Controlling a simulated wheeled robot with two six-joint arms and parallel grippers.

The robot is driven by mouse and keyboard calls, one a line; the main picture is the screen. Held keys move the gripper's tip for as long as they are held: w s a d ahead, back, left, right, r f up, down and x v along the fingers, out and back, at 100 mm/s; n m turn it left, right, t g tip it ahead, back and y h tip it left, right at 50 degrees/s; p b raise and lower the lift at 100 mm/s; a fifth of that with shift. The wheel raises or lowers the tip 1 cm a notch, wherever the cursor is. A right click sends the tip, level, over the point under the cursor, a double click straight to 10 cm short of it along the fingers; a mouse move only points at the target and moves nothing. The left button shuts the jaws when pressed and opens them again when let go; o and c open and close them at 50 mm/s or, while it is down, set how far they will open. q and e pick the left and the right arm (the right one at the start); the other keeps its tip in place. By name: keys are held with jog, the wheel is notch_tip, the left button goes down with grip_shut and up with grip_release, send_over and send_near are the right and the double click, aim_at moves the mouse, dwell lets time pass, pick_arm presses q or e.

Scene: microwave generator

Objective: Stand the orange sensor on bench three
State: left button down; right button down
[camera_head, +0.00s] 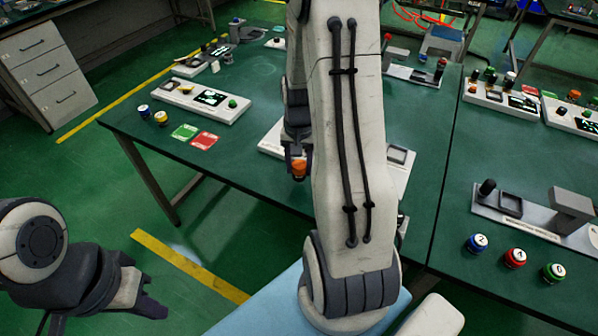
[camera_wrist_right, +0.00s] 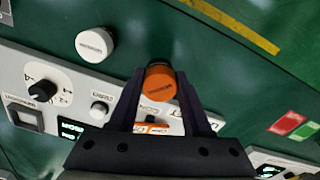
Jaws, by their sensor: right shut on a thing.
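The orange sensor (camera_head: 299,169) is a short cylinder with a dark end. It shows between the fingers of my right gripper (camera_head: 299,152), which is shut on it. In the right wrist view the orange sensor (camera_wrist_right: 159,84) shows its round labelled face, with a finger on each side. It is over or just beyond the edge of a white panel (camera_head: 270,140); I cannot tell its height. My arm hides much of that panel. My left gripper (camera_head: 150,288) is open and empty over the floor at lower left. I cannot tell which bench is number three.
A green bench top (camera_head: 230,125) carries another panel (camera_head: 205,101), green and red cards (camera_head: 204,140) and small cylinders (camera_head: 161,117). A white round piece (camera_wrist_right: 95,44) is near the gripper. Another bench at right holds numbered cylinders (camera_head: 514,257) and a grey fixture (camera_head: 530,210).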

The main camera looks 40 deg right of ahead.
aim_at(299, 174)
notch_tip(299, 174, down, 3)
jog(key=shift+r, duration=0.1)
jog(key=shift+f, duration=0.25)
jog(key=shift+c, duration=1.7)
grip_release()
jog(key=shift+r, duration=0.1)
